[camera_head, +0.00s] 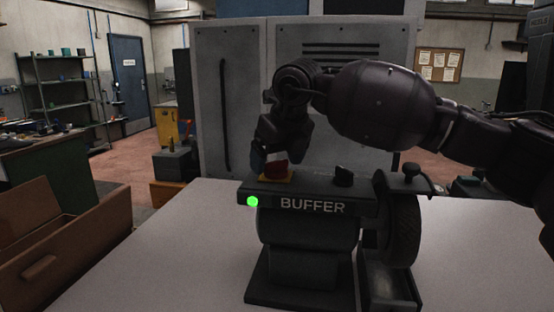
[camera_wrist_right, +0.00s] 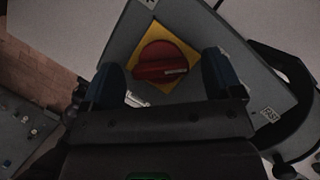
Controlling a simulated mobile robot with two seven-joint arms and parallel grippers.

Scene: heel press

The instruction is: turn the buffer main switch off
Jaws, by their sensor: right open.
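The buffer (camera_head: 305,235) is a dark grey machine on the light table, with a wheel at its right side. A green lamp (camera_head: 252,201) glows on its front left. Its main switch is a red rotary knob (camera_head: 275,168) on a yellow plate, on top at the left. In the right wrist view the red knob (camera_wrist_right: 162,62) has a pale mark at its right end. My right gripper (camera_head: 270,160) reaches down over the switch from the right. In the wrist view its open fingers (camera_wrist_right: 166,80) stand on either side of the knob. Contact cannot be told. My left gripper is out of view.
A small black knob (camera_head: 343,176) sits on the buffer's top, right of the switch. The wheel (camera_head: 403,228) has a guard and rest beside it. A brown wooden crate (camera_head: 65,250) stands at the left. A large grey cabinet (camera_head: 235,95) stands behind. The table's left front is bare.

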